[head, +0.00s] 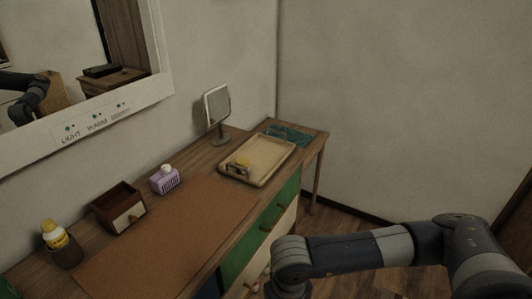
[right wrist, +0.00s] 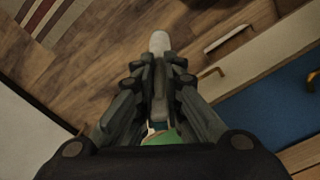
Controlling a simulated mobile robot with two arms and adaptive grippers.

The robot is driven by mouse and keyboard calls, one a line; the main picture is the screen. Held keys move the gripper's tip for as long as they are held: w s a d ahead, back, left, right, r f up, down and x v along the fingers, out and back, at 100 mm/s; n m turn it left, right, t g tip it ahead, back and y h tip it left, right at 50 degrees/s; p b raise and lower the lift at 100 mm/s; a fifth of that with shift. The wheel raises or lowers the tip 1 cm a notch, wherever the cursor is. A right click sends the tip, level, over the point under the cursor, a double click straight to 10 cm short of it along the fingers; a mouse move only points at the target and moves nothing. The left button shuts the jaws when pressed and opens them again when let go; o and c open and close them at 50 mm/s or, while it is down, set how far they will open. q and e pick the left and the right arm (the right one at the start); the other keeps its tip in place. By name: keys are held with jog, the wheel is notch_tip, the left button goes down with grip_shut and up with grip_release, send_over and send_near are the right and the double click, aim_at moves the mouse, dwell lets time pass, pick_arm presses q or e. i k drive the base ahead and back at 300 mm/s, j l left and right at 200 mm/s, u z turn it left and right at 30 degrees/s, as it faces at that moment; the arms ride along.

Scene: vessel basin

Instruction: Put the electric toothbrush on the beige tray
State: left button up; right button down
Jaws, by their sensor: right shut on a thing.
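The beige tray (head: 270,152) lies flat toward the far end of the wooden table in the head view. Near its left end lies a small item with yellow and metallic parts (head: 240,163). In the right wrist view my right gripper (right wrist: 160,75) is shut on a slim object with a pale rounded end, which looks like the electric toothbrush (right wrist: 159,42). The fingers hide much of its middle. It is held over the floor, away from the tray. In the head view my right arm crosses the lower right; its gripper is out of frame. My left gripper is not seen.
A mirror on a stand (head: 217,108) is behind the tray, a teal cloth (head: 290,135) beyond it. A purple basket (head: 164,180), small drawer box (head: 119,207) and yellow-topped bottle (head: 54,234) line the wall. A brown mat (head: 165,235) covers the table's near part.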

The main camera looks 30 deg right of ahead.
aim_at(258, 158)
jog(key=i+l, duration=0.15)
jog(key=l, duration=0.25)
jog(key=i+l, duration=0.15)
jog(key=l, duration=0.25)
jog(key=i+l, duration=0.2)
jog(key=l, duration=0.2)
jog(key=i+l, duration=0.15)
jog(key=l, duration=0.25)
jog(key=i+l, duration=0.15)
jog(key=l, duration=0.25)
jog(key=i+l+u, duration=0.1)
jog(key=l, duration=0.3)
jog(key=i+l+u, duration=0.15)
jog(key=l, duration=0.3)
jog(key=i+l+u, duration=0.1)
jog(key=l, duration=0.35)
jog(key=i+l+u, duration=0.1)
jog(key=l, duration=0.35)
jog(key=u, duration=1.2)
jog(key=i+l, duration=0.05)
